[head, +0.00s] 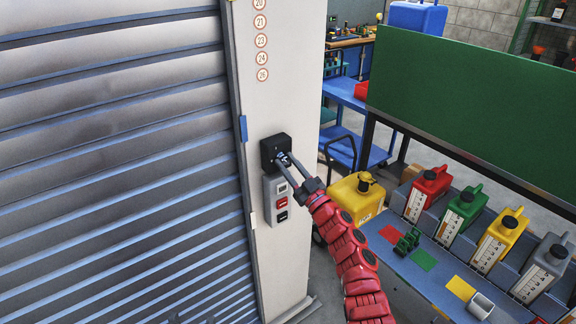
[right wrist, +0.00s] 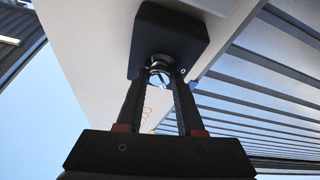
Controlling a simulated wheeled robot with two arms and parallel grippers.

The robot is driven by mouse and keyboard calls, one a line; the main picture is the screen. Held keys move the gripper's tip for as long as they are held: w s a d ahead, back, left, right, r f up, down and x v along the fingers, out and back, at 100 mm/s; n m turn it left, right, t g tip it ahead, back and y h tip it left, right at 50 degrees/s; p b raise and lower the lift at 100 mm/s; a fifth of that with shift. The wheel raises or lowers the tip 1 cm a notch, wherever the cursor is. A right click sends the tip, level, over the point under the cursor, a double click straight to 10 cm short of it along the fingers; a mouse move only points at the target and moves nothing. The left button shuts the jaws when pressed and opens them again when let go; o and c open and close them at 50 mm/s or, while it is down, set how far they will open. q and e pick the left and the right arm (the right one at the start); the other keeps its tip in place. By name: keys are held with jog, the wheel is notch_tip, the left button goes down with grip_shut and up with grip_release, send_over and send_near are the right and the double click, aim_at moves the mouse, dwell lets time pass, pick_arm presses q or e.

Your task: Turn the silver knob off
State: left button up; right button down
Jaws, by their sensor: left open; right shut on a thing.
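The silver knob (right wrist: 160,77) sits on the underside-facing front of a black box (right wrist: 172,30) in the right wrist view. In the head view the black box (head: 271,146) is fixed to a pale post (head: 285,60) beside the shutter. My right gripper (head: 283,159) reaches up to the box and is shut on the knob, with one finger on each side of it in the right wrist view (right wrist: 160,80). The fingers hide most of the knob in the head view. I cannot tell the knob's exact turn position. My left gripper is not in view.
Below the black box is a grey switch panel (head: 283,212) with red and black switches. A slatted roller shutter (head: 110,160) fills the left. On the right stands a blue bench (head: 425,275) with several coloured fuel containers under a green board (head: 470,95).

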jog(key=n+g+y, duration=0.1)
jog(key=n, duration=0.1)
jog(key=n+g+b, duration=0.1)
jog(key=n, duration=0.2)
jog(key=shift+w+d+f+y, duration=0.1)
jog(key=shift+f+y, duration=0.05)
jog(key=shift+y, duration=0.25)
jog(key=n+g+y+b, duration=0.1)
jog(key=n+b, duration=0.1)
jog(key=n, duration=0.1)
jog(key=shift+n+g, duration=0.4)
jog(key=n+g+b, duration=0.2)
jog(key=n, duration=0.3)
jog(key=shift+r+n+g, duration=0.2)
jog(key=shift+n+g, duration=0.1)
jog(key=c, duration=0.5)
grip_release()
